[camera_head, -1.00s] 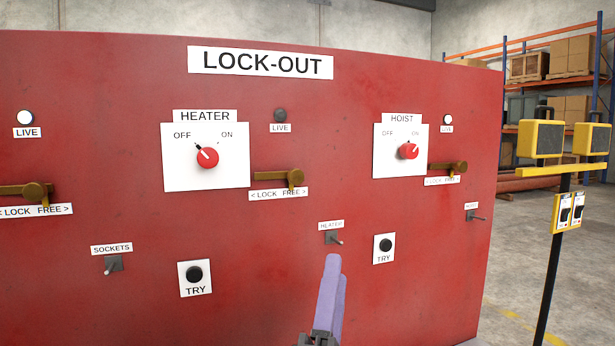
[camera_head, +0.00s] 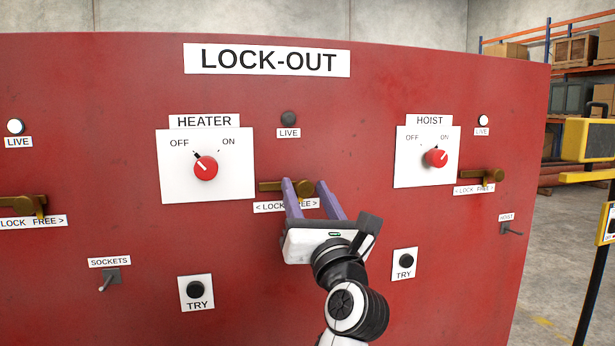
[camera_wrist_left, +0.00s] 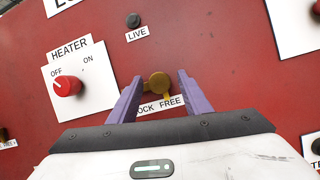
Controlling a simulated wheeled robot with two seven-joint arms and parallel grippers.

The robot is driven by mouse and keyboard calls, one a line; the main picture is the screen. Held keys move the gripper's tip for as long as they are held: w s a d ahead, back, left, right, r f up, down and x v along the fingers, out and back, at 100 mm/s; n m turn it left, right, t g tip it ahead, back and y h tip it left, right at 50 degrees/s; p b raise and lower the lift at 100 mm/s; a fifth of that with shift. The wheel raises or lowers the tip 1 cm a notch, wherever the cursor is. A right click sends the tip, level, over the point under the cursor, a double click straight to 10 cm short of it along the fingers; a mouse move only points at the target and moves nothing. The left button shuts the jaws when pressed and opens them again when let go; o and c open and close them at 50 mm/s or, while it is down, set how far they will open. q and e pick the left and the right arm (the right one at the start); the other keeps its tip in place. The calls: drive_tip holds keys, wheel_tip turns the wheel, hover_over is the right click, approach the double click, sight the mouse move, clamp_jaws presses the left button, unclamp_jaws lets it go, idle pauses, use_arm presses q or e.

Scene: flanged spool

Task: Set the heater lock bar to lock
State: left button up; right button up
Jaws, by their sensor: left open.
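The heater lock bar (camera_head: 270,186) is a brass bar on the red panel, lying level with its round hub at the right end and a yellow pointer below the hub. Its label (camera_head: 262,207) reads "LOCK FREE" and is partly covered by my fingers. My left gripper (camera_head: 304,182) is open, with its purple fingers on either side of the hub. My right gripper is out of view.
The red heater knob (camera_head: 205,168) points to OFF, and the heater lamp (camera_head: 289,118) is dark. The hoist switch (camera_head: 436,158) and hoist lock bar (camera_head: 482,176) are to the right. A black TRY button (camera_head: 405,261) is beside my wrist. My gripper hides the heater toggle.

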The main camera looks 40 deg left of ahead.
sight(273, 177)
use_arm(q)
drive_tip(key=shift+x, duration=0.8)
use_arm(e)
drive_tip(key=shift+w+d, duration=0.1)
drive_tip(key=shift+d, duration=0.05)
use_arm(q)
clamp_jaws()
drive_tip(key=shift+s+a+p, duration=0.35)
drive_tip(key=shift+p, duration=0.1)
drive_tip(key=s+a, duration=0.1)
drive_tip(key=s+a+p, duration=0.1)
drive_tip(key=s, duration=0.1)
drive_tip(key=shift+s+a, duration=0.15)
drive_tip(key=shift+a, duration=0.15)
drive_tip(key=shift+f, duration=0.15)
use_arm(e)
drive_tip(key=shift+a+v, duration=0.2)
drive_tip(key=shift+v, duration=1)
use_arm(q)
unclamp_jaws()
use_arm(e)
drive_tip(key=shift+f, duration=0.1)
